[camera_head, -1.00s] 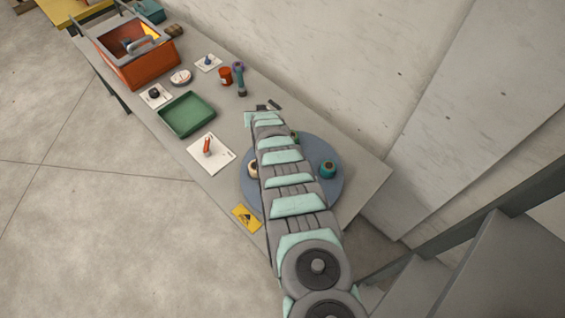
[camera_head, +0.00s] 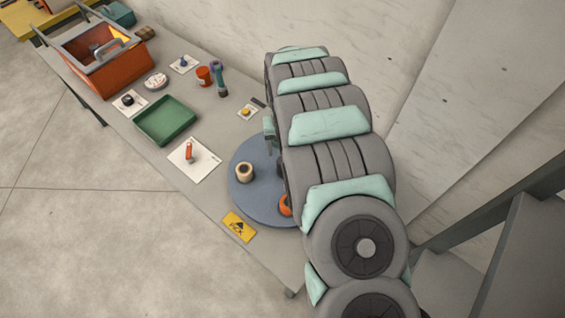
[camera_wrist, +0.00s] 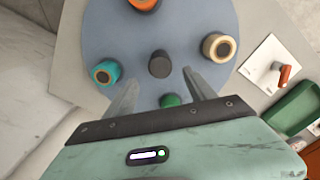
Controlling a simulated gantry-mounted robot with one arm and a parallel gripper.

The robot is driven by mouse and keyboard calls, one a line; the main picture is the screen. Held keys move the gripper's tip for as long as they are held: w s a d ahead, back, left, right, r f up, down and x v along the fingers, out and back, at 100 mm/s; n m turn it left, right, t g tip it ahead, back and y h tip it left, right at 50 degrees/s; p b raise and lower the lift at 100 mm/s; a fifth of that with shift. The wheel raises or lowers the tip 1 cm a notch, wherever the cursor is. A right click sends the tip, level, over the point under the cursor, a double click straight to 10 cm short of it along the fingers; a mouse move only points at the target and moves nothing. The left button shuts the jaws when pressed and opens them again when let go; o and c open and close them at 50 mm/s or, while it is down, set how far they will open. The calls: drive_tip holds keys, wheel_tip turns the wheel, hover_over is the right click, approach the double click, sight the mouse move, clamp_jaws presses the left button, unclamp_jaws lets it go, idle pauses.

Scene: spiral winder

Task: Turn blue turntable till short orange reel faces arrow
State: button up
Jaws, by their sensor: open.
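The blue turntable (camera_head: 262,206) lies on the table, partly hidden by my arm in the head view; it fills much of the wrist view (camera_wrist: 110,28). The orange reel (camera_head: 285,207) is at its near edge, half behind my arm, and cut by the top edge of the wrist view (camera_wrist: 143,4). A cream reel (camera_head: 244,173) sits on the left side. A teal reel (camera_wrist: 104,73), a green reel (camera_wrist: 171,101) and a dark central knob (camera_wrist: 160,65) show in the wrist view. A yellow card with a black mark (camera_head: 239,227) lies beside the turntable. My gripper (camera_wrist: 157,77) is open, its fingers either side of the green reel.
A white card with an orange-red item (camera_head: 190,155), a green tray (camera_head: 165,122) and an orange-red bin (camera_head: 103,62) stand further along the table. A wall (camera_head: 450,60) runs along the back.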

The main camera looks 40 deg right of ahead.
wheel_tip(320, 180, down, 9)
idle(0.4)
clamp_jaws()
idle(0.6)
